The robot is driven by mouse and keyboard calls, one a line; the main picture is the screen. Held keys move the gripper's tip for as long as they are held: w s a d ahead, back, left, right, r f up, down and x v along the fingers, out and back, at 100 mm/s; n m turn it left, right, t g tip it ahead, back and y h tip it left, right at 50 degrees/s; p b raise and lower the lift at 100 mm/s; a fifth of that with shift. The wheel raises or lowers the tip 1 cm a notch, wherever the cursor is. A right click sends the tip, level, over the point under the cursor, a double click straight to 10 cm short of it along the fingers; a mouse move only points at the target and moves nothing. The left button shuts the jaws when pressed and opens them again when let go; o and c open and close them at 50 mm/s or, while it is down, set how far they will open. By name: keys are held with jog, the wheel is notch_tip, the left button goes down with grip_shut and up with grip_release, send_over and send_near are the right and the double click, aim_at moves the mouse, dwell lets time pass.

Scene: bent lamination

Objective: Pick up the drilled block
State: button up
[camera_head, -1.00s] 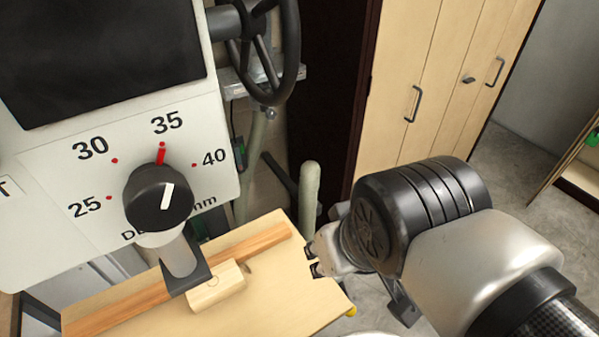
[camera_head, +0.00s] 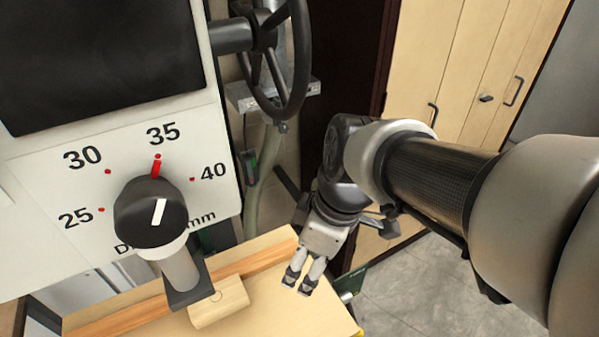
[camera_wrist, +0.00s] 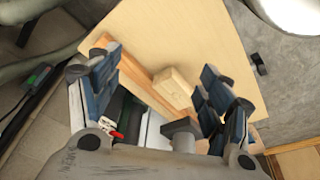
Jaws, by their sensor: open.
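The drilled block (camera_head: 222,303) is a small light-wood block on the machine's wooden table, against a long wooden strip and beside the dark foot under the dial. A round mark shows on its top in the head view. In the wrist view the block (camera_wrist: 173,88) appears between my open fingers, beyond them. My gripper (camera_head: 298,283) is open and empty, pointing down over the table to the right of the block in the head view. Its fingers (camera_wrist: 160,85) are spread in the wrist view.
The long strip (camera_head: 265,260) crosses the table (camera_head: 290,315) behind the block. The machine head with a dial (camera_head: 152,212) and foot (camera_head: 190,290) hangs close on the left. A handwheel (camera_head: 275,65) stands behind. The table's right part is clear.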

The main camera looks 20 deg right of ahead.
jog(key=w+a+f+n+g+y+b, duration=0.1)
jog(key=w+a+f+n, duration=0.3)
jog(key=w+f+n, duration=0.4)
jog(key=shift+f+n+g+y, duration=0.4)
jog(key=shift+n+g+y, duration=0.2)
jog(key=shift+n+g, duration=0.35)
jog(key=shift+d, duration=0.15)
jog(key=p, duration=0.4)
send_near(219, 296)
jog(key=f, duration=0.1)
jog(key=s+a+f, duration=0.1)
jog(key=shift+f, duration=0.25)
jog(key=x, duration=0.1)
jog(key=b+x, duration=0.1)
jog(key=x, duration=0.1)
jog(key=b+x, duration=0.1)
jog(key=shift+w+f, duration=0.3)
jog(key=shift+a+f+b, duration=0.25)
jog(key=shift+f+b, duration=0.2)
jog(key=shift+f, duration=0.05)
